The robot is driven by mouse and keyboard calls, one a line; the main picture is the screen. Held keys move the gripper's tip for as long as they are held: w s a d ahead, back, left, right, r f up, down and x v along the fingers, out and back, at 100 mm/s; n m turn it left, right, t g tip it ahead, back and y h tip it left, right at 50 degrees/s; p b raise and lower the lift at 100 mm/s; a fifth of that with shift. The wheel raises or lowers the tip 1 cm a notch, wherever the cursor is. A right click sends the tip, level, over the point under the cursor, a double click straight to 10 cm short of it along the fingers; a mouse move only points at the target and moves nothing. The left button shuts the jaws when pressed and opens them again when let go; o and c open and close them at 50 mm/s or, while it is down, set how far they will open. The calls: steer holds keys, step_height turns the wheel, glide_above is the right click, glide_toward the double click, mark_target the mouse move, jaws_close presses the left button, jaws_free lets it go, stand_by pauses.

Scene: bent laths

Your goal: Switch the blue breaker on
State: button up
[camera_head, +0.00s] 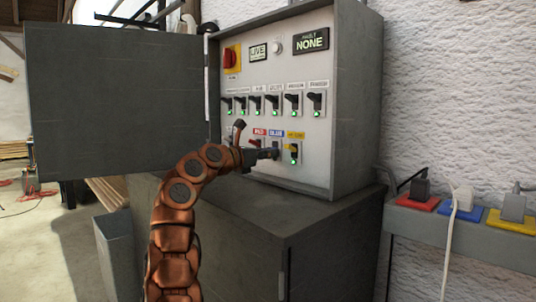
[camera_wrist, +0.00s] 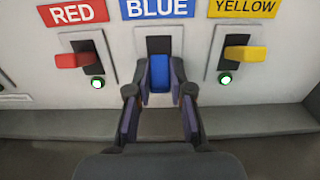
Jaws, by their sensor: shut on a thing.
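The blue breaker's lever (camera_wrist: 160,73) sits under the BLUE label (camera_wrist: 157,8) in the wrist view, between the red and yellow breakers. It looks tilted downward, unlike its two neighbours. My gripper (camera_wrist: 159,88) has a finger on each side of this lever and is shut on it. No lit lamp shows under the blue breaker; the gripper may cover that spot. In the head view, my gripper (camera_head: 266,153) reaches the lower row of the panel below the blue label (camera_head: 275,133), and hides most of the blue breaker.
The red breaker (camera_wrist: 73,60) and yellow breaker (camera_wrist: 245,54) stand close on either side, with green lamps lit. The cabinet door (camera_head: 115,105) hangs open at left. A display (camera_head: 310,40) reads NONE. Plugs on coloured plates sit on a ledge (camera_head: 470,240) at right.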

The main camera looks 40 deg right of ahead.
steer(key=shift+r+y+p, duration=0.25)
steer(key=shift+y+p, duration=0.05)
steer(key=shift+p, duration=0.2)
jaws_close()
steer(key=shift+r+y+p, duration=0.35)
steer(key=shift+y+p, duration=0.35)
steer(key=shift+p, duration=0.4)
steer(key=r+y+p, duration=0.1)
steer(key=y+p, duration=0.1)
steer(key=p, duration=0.3)
steer(key=shift+a+p, duration=0.1)
steer(key=shift+p, duration=0.25)
steer(key=y+p, duration=0.1)
steer(key=p, duration=0.5)
steer(key=shift+r+y, duration=0.25)
steer(key=shift+y, duration=0.15)
steer(key=y+p, duration=0.1)
steer(key=p, duration=0.4)
steer(key=shift+f, duration=0.15)
steer(key=o, duration=0.9)
jaws_free()
steer(key=shift+c, duration=0.2)
